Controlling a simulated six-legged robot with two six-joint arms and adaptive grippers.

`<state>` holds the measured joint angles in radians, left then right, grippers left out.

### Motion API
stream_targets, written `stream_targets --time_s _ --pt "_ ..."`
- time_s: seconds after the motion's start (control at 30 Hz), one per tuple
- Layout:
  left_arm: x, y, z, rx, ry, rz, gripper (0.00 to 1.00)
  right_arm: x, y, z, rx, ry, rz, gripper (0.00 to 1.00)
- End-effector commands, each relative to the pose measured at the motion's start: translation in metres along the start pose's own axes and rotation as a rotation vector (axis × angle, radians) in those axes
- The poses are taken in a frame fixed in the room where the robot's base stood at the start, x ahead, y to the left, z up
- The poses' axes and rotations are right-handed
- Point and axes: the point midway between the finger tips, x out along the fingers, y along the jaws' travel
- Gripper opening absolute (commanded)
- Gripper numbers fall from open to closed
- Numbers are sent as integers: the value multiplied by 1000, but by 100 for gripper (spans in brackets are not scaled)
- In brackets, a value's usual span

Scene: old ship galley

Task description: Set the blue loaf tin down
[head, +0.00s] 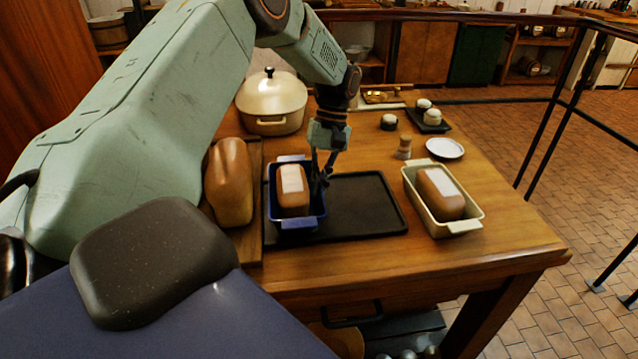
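The blue loaf tin (297,223) holds a brown loaf with a pale label on top. It is upright over the left part of a flat black tray (365,205) on the wooden table. I cannot tell whether its base touches the tray or is slightly above it. My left gripper (321,183) points down at the tin's right side, its dark fingers at the rim; it looks shut on that wall. The fingertips are partly hidden against the dark tray. My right gripper is not in view.
A cream loaf tin (462,227) with a loaf stands right of the tray. A bare loaf (229,182) lies on a board at left. The tray's right part is clear.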

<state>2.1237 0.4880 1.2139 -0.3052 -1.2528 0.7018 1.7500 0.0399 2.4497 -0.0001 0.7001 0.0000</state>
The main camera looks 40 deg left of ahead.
Motion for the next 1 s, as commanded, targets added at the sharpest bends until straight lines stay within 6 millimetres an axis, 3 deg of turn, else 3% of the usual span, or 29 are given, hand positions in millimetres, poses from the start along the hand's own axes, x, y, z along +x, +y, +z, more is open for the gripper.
stream_targets --time_s 0.1,0.4,0.77,1.0 --pt "2 1 -1 0 0 0 0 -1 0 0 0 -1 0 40" --pt "2 0 -1 0 0 0 28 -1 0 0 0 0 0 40" --pt "-1 0 0 0 0 0 28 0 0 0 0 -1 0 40" --pt "-41 0 -1 0 4 3 28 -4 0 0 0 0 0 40"
